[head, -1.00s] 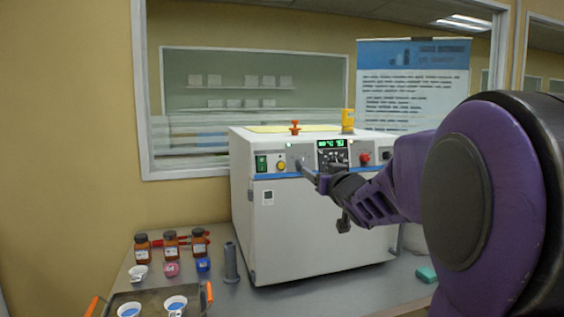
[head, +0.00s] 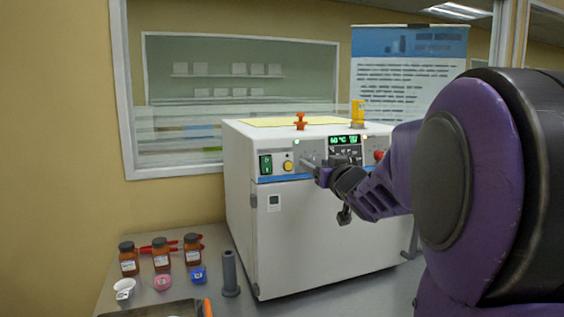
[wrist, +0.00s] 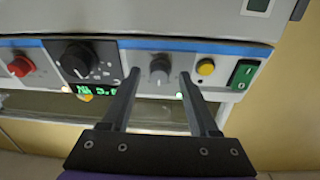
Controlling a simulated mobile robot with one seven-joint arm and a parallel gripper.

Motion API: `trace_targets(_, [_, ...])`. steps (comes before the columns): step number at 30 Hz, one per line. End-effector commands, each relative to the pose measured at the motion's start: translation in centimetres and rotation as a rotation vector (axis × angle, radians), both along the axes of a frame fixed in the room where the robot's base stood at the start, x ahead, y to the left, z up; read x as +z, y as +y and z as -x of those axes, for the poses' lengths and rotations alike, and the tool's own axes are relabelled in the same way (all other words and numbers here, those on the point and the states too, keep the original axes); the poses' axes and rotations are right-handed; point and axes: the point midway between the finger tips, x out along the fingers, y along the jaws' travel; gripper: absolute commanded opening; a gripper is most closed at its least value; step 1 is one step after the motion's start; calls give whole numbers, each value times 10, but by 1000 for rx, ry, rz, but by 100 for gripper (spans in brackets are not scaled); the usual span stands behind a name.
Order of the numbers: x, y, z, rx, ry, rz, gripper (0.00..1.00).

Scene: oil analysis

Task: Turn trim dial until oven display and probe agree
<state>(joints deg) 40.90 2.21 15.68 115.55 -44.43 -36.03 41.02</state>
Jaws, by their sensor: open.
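The white oven (head: 320,235) stands on the grey bench with its control panel facing me. Its green display (head: 345,139) seems to read 60 °C, with a second readout too small to read. In the wrist view the panel is upside down. A small grey dial (wrist: 160,69) sits between the fingertips of my open gripper (wrist: 158,76), with a gap on both sides. I cannot read a label naming it the trim dial. A larger black dial (wrist: 77,60) is left of the fingers. My gripper (head: 312,165) hides part of the panel in the head view.
In the wrist view, a yellow button (wrist: 205,67) and green switch (wrist: 243,74) are right of the fingers, a red knob (wrist: 20,66) far left. An orange-red fitting (head: 300,121) and yellow fitting (head: 357,113) top the oven. Brown bottles (head: 161,257) and a grey cylinder (head: 230,274) stand left.

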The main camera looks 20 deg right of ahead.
Motion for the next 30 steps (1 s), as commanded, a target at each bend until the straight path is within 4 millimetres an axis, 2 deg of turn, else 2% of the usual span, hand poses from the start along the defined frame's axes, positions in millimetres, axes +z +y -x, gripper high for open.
trace_targets(13, [0,-2,2,0,0,0,61])
trace_targets(14, [0,-2,2,0,0,0,58])
trace_targets(23, [0,-2,2,-1,0,0,4])
trace_targets(24, [0,-2,2,-1,0,0,0])
trace_targets(30, [0,-2,2,0,0,1,0])
